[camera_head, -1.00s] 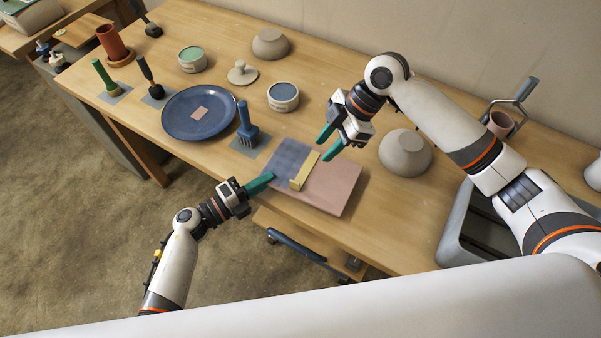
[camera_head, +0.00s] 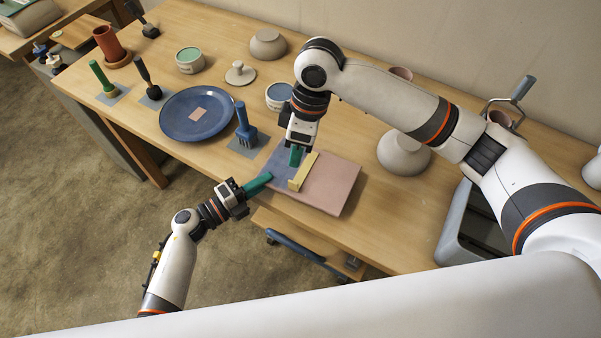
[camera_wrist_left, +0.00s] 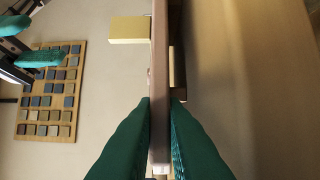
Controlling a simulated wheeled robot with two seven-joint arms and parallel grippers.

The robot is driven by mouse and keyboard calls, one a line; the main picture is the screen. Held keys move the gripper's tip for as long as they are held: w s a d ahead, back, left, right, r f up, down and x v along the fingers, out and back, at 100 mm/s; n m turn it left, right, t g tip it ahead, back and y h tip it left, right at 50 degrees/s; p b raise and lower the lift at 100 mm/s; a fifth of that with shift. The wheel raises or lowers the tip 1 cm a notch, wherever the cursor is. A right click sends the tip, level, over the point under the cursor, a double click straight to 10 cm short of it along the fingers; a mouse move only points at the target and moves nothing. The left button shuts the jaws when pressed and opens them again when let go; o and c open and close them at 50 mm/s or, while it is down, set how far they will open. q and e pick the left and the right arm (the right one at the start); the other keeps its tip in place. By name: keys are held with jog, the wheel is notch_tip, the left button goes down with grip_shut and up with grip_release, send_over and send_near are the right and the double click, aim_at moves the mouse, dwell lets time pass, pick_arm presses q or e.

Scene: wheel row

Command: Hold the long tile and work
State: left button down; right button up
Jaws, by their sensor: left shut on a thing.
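The long tile is a flat slab, bluish on its left part and pink (camera_head: 335,183) on its right, at the front of the table. A yellow block (camera_head: 302,172) sits across its middle. My left gripper (camera_head: 262,181) is shut on the tile's front left edge. In the left wrist view the tile (camera_wrist_left: 160,70) stands edge-on between the green fingers, with the yellow block (camera_wrist_left: 130,29) on its left side. My right gripper (camera_head: 296,157) is over the bluish part, beside the block. Its fingers (camera_wrist_left: 28,42) look apart and empty in the left wrist view.
A blue-handled brush (camera_head: 245,128) stands left of the tile, near a blue plate (camera_head: 180,118). A glaze tub (camera_head: 279,96) is behind my right gripper and a grey bowl (camera_head: 404,155) to the right. A board of small tiles (camera_wrist_left: 50,92) shows in the left wrist view.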

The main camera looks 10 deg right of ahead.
aim_at(291, 181)
jog(key=f+m, duration=0.1)
jog(key=f, duration=0.2)
jog(key=a+f+m+h, duration=0.1)
jog(key=f, duration=0.3)
jog(key=s+f+m+h, duration=0.1)
jog(key=f, duration=0.2)
jog(key=shift+a+f+t, duration=0.3)
jog(key=shift+a+t, duration=0.05)
jog(key=shift+t, duration=0.05)
dwell(0.3)
grip_shut()
dwell(0.3)
